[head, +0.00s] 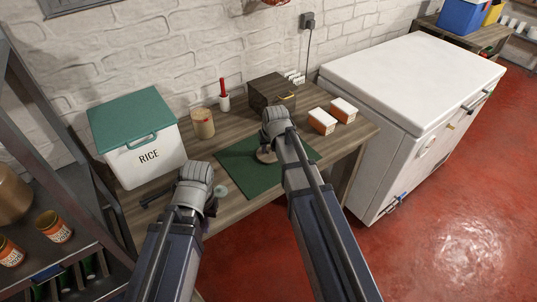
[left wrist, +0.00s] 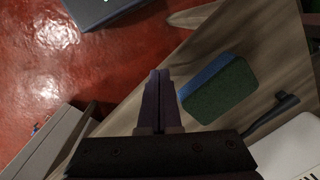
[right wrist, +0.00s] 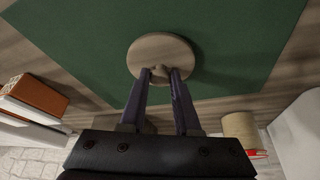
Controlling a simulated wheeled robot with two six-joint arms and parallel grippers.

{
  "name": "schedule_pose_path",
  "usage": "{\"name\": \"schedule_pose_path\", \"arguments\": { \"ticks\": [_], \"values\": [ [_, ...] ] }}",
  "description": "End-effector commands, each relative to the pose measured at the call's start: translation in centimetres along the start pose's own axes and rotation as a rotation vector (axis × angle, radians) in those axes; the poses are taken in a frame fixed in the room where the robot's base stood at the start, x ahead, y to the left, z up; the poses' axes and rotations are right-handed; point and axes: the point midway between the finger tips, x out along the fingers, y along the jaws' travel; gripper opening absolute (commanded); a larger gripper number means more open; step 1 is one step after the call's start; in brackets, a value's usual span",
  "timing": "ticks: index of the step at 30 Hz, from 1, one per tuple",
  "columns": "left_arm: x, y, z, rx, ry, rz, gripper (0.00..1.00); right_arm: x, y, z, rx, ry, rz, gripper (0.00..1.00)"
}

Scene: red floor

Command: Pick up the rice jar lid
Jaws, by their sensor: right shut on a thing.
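The rice jar lid, a round pale wooden disc with a small knob (right wrist: 150,50), is over the green mat in the right wrist view. My right gripper (right wrist: 158,74) is shut on its knob. In the head view the lid (head: 265,156) is partly hidden under my right gripper. I cannot tell whether it touches the mat. My left gripper (left wrist: 157,75) is shut and empty, with its fingers together, over the near left of the table. A white bin marked RICE (head: 146,163) with a green cover (head: 132,118) stands at the table's left.
The green mat (head: 238,178) lies mid-table. Behind it are a tan canister (head: 203,123), a red-handled item (head: 223,95) and a dark box (head: 270,92). Two orange-white boxes (head: 322,121) stand right. A green-blue sponge (left wrist: 220,90) is near my left gripper. A white freezer (head: 410,85) stands right.

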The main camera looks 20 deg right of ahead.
Motion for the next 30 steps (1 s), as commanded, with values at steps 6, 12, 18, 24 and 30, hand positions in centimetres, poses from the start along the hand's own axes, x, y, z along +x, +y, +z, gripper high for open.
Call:
{"name": "schedule_pose_path", "arguments": {
  "ticks": [6, 12, 18, 24, 30],
  "values": [
    [0.0, 0.0, 0.0, 0.0, 0.0, 0.0, 0.0, 0.0, 0.0, 0.0, 0.0, 0.0, 0.0, 0.0],
    [0.0, 0.0, 0.0, 0.0, 0.0, 0.0, 0.0, 0.0, 0.0, 0.0, 0.0, 0.0, 0.0, 0.0],
    [-0.8, -0.1, 0.0, 0.0, 0.0, 0.0, 0.0, -0.7, 0.0, -0.3, 0.0, 0.0, 0.0, 0.0],
    [-2.8, -0.3, 0.2, 0.0, 0.0, 0.0, 0.0, -2.6, 0.0, -1.1, 0.0, 0.0, 0.0, 0.0],
    [-5.9, -0.6, 0.3, 0.0, 0.0, 0.0, 0.0, -5.5, 0.0, -2.3, 0.0, 0.0, 0.0, 0.0]
  ]
}}
